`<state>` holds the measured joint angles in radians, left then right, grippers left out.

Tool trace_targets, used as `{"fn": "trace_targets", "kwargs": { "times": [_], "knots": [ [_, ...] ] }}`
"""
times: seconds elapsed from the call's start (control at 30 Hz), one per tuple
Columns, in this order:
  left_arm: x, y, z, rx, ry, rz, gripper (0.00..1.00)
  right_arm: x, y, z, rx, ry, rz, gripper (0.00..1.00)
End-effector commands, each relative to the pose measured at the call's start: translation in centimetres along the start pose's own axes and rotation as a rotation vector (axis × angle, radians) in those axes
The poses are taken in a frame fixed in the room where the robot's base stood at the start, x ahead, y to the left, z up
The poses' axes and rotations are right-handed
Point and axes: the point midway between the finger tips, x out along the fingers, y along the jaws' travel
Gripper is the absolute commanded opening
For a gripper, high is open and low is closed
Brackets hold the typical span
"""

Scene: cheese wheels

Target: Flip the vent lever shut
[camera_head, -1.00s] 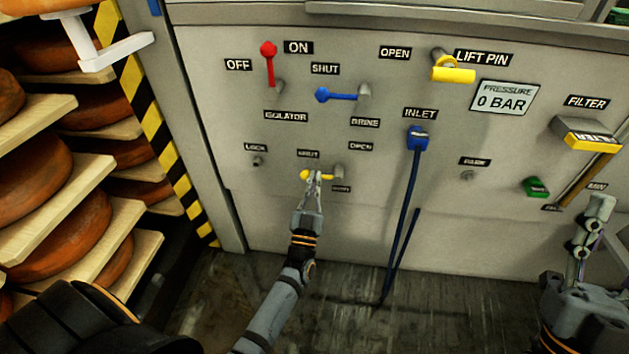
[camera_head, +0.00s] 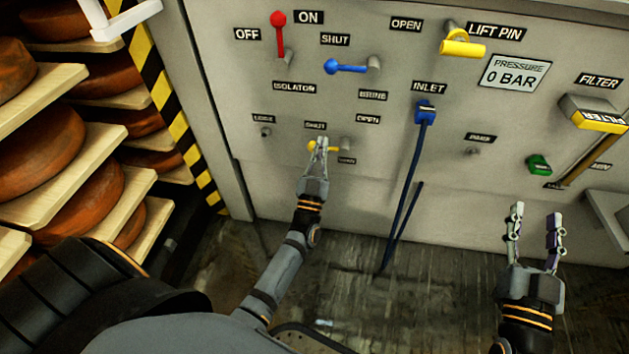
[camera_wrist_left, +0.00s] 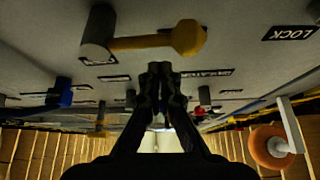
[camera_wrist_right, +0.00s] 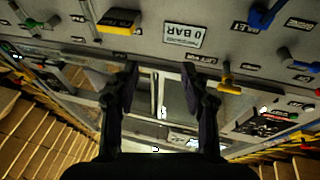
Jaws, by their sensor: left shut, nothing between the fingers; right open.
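The yellow vent lever (camera_head: 312,146) is low on the grey panel, its round knob to the left of its grey pivot (camera_head: 346,143). The arm lies about level, with the knob under a SHUT label (camera_head: 315,125); an OPEN label (camera_head: 367,119) is up and right of the pivot. My left gripper (camera_head: 321,143) is shut and empty in front of the lever, hiding part of its arm. In the left wrist view the lever (camera_wrist_left: 187,38) shows whole, apart from the fingertips (camera_wrist_left: 160,70) in the picture; contact is unclear. My right gripper (camera_head: 536,212) is open and empty, lower right.
A blue inlet plug (camera_head: 425,112) with a hanging hose is right of the lever. A blue lever (camera_head: 345,67) and red lever (camera_head: 279,35) are above. A yellow filter handle (camera_head: 597,115) is at right. Shelves of cheese wheels (camera_head: 40,148) stand left.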

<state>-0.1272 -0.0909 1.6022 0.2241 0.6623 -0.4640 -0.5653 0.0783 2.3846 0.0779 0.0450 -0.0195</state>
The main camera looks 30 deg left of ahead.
Motion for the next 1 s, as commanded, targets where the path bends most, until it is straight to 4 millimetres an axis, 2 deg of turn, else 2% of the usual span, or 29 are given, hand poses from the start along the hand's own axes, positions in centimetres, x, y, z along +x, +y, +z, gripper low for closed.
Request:
{"fn": "trace_targets", "kwargs": {
  "times": [0.37,0.6,1.0],
  "knots": [
    [0.9,0.0,-0.9,-0.001,0.001,0.002,0.00,-3.1,-0.2,8.8,0.030,-0.378,-0.001,0.46],
    [1.2,0.0,-1.4,-0.002,-0.001,0.003,0.00,-6.7,-0.6,13.8,0.050,-0.616,-0.007,0.46],
    [-5.2,0.3,-1.3,-0.002,-0.003,0.003,0.00,-14.2,-1.5,20.0,0.085,-0.984,-0.024,0.46]
  ]
}}
